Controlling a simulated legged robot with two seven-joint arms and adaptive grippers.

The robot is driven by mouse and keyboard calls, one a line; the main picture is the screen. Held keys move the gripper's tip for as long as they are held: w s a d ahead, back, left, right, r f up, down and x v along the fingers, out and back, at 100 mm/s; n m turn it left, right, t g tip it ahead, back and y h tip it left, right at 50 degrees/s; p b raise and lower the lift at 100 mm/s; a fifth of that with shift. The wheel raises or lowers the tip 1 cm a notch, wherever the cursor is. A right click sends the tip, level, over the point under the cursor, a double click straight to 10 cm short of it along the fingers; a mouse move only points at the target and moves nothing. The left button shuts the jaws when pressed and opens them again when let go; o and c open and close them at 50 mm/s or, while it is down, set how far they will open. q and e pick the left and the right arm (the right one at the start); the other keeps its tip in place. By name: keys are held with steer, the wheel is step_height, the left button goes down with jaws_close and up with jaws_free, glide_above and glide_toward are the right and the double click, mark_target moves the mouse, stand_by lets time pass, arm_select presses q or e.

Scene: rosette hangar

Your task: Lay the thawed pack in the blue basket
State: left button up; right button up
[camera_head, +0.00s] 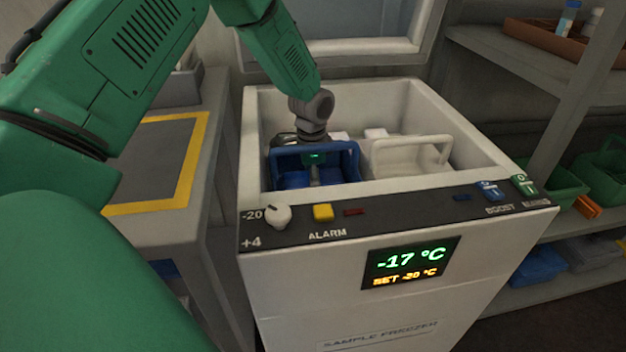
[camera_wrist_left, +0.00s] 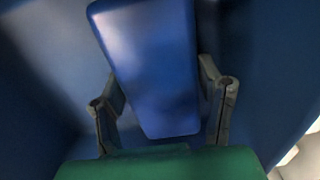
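The blue basket (camera_head: 352,152) sits in the left part of the open freezer. My left gripper (camera_head: 315,178) points down into it, partly hidden by the basket's front rim. In the left wrist view, a smooth blue pack (camera_wrist_left: 150,65) lies between the two fingers of my left gripper (camera_wrist_left: 163,90), slightly askew to them. The fingertips are very close to the pack's sides; I cannot tell whether they press on it. Dark blue basket walls (camera_wrist_left: 255,70) surround it. In the head view, bright blue surfaces show inside the basket around the fingers. My right gripper is not in view.
A white basket (camera_head: 410,155) stands right beside the blue one. The freezer's front panel (camera_head: 400,212) has a knob, buttons and a display reading -17 °C. The raised lid (camera_head: 350,50) is behind. A grey bench with a yellow-bordered mat (camera_head: 155,160) stands left; shelves with bins stand right.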

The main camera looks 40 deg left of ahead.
arm_select(q)
steer(key=shift+a+f, duration=0.15)
steer(key=shift+a, duration=0.2)
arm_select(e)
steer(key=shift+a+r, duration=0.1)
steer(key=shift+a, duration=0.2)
arm_select(q)
steer(key=shift+d, duration=0.1)
steer(key=shift+d+r, duration=0.1)
steer(key=shift+r, duration=0.25)
step_height(320, 180, up, 12)
steer(key=p, duration=0.3)
steer(key=shift+p, duration=0.35)
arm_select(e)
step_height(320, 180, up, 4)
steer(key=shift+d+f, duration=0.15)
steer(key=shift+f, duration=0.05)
arm_select(q)
steer(key=shift+f, duration=0.1)
